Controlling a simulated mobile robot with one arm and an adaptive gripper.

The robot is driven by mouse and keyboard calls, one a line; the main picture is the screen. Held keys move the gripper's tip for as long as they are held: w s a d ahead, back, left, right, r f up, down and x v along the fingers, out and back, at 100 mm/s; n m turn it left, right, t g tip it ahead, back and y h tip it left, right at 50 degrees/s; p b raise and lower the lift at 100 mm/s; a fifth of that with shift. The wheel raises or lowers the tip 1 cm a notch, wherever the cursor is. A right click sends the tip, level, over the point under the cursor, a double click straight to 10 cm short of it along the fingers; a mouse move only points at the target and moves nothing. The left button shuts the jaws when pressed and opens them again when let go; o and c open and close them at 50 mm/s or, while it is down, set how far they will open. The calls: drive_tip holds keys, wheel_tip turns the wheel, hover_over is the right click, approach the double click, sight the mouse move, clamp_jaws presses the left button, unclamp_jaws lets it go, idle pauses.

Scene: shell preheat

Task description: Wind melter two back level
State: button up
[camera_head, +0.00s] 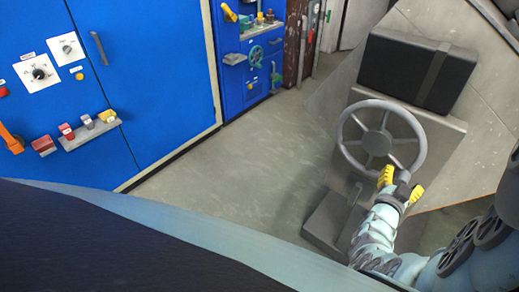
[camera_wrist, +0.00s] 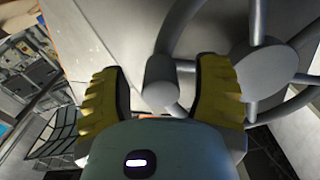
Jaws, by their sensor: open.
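A grey spoked handwheel (camera_head: 378,143) stands on a grey pedestal (camera_head: 358,98) at the right of the head view, with a black box with a grey strap (camera_head: 405,65) above it. No label naming melter two is readable, and I cannot tell whether anything is level. My gripper (camera_head: 400,183) is open at the wheel's lower rim, with yellow fingers. In the wrist view the wheel's hub (camera_wrist: 262,70) is at the right. A grey cylindrical handle (camera_wrist: 161,82) lies between the open fingers of my gripper (camera_wrist: 160,75), seemingly not gripped; contact is unclear.
A large blue cabinet (camera_head: 150,60) with knobs stands at the left, its small ledge (camera_head: 90,133) carrying red and yellow parts. A farther blue panel (camera_head: 234,82) has a teal wheel (camera_head: 256,56). The grey floor (camera_head: 240,165) between is clear.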

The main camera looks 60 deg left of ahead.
drive_tip(key=shift+o, duration=0.4)
clamp_jaws()
